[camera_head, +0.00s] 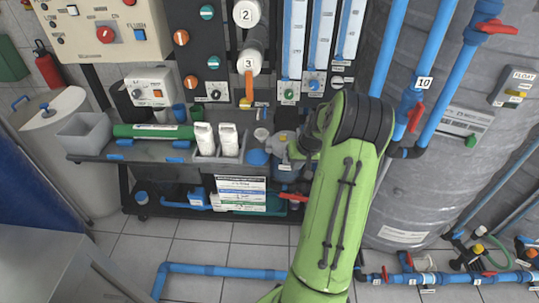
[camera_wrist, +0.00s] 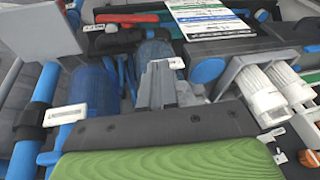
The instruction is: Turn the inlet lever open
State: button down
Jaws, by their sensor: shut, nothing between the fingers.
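A red lever (camera_head: 293,196) sits low on the rack, just right of a printed sign. A red handle with a small white label beside it shows at the top of the wrist view (camera_wrist: 127,18); it looks like the same lever. No readable label marks it as the inlet. My gripper (camera_wrist: 158,72) is shut and empty in the wrist view, its grey fingers apart from the red handle. Blue filter housings (camera_wrist: 150,55) lie around and behind the fingertips.
Two white bottles (camera_wrist: 265,95) stand in a grey holder right of the fingers. A printed sign (camera_head: 240,188) hangs below the shelf. Blue pipes with other red levers (camera_head: 415,117) run before the grey tank (camera_head: 450,150) at right. Tiled floor (camera_head: 228,240) is open in front.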

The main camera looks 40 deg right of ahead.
jog(key=w+a+r+n, duration=0.2)
jog(key=a+r, duration=0.6)
jog(key=a, duration=0.2)
jog(key=m+t+h+b, duration=0.3)
jog(key=m+t+h, duration=0.1)
jog(key=m+h, duration=0.1)
send_over(298, 198)
jog(key=w+a, duration=0.1)
jog(key=a, duration=0.2)
notch_tip(298, 198, down, 25)
jog(key=f, duration=0.1)
jog(key=f+b, duration=0.1)
jog(key=w+a+f, duration=0.1)
jog(key=shift+f, duration=0.2)
jog(key=shift+g, duration=0.3)
